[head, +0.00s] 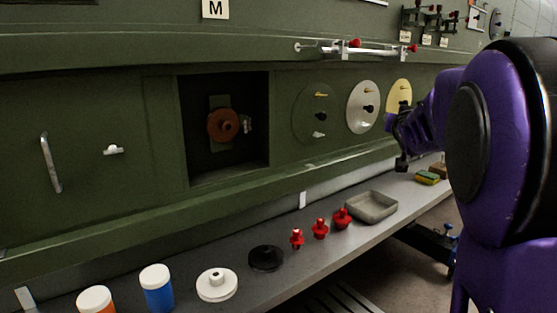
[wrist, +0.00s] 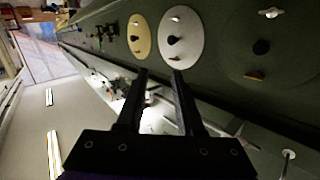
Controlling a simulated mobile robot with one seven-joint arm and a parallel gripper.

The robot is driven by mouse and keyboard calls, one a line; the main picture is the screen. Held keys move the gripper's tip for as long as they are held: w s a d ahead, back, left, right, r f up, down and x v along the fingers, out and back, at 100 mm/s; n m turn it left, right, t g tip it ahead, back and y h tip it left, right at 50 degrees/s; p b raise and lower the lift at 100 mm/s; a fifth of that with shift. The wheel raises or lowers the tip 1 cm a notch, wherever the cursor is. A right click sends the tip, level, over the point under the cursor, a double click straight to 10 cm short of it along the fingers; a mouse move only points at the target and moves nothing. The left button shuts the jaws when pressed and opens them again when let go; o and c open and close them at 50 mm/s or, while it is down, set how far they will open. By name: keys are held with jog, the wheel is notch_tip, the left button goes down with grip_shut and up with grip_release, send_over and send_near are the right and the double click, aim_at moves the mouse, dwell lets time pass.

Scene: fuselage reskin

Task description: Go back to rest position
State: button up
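My gripper (wrist: 160,74) is open in the wrist view, its two dark fingers apart with nothing held between them. In the head view my purple arm fills the right side, and my gripper (head: 402,163) is small and dark in front of the green panel, above the shelf. The round white disc (head: 362,107) and yellow disc (head: 399,95) on the panel are close to it there. The same white disc (wrist: 182,38) and yellow disc (wrist: 139,36) are beyond the fingertips in the wrist view.
The grey shelf (head: 330,238) carries a grey tray (head: 371,207), several red plugs (head: 320,229), a black disc (head: 266,259), a white disc (head: 217,285), blue and orange jars, and a sponge (head: 427,178). An open recess (head: 195,150) holds a brown round valve (head: 223,125).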

jog(key=s+d+r+m+t+h, duration=0.1)
jog(key=s+d+r+m+h, duration=0.55)
jog(key=d+r, duration=0.75)
jog(key=s+d+r+m+g, duration=0.1)
jog(key=s+d+m+g, duration=0.1)
jog(key=s+d+m, duration=0.4)
notch_tip(320, 180, down, 11)
jog(key=n+g+y, duration=0.1)
jog(key=n+y, duration=0.1)
jog(key=y, duration=0.1)
jog(key=s+a+f+n+g+y, duration=0.25)
jog(key=a+f+y, duration=0.25)
jog(key=a+f, duration=0.35)
jog(key=s+a+f+n+g+y+p, duration=0.1)
jog(key=s+a+f+n+y, duration=0.1)
jog(key=s+a+n, duration=0.5)
jog(key=s+a+f+n+g+y+p, duration=0.15)
jog(key=s+a, duration=0.35)
jog(key=a, duration=0.7)
jog(key=s+a+f+n+g, duration=0.2)
jog(key=s+a+f, duration=0.1)
jog(key=s, duration=0.3)
jog(key=s+a+f+n+g+h, duration=0.1)
jog(key=s+a+f+n, duration=0.1)
jog(key=s+a+f, duration=0.2)
jog(key=shift+s+f+g+b, duration=0.3)
jog(key=shift+s+f+g, duration=0.15)
jog(key=shift+s, duration=0.65)
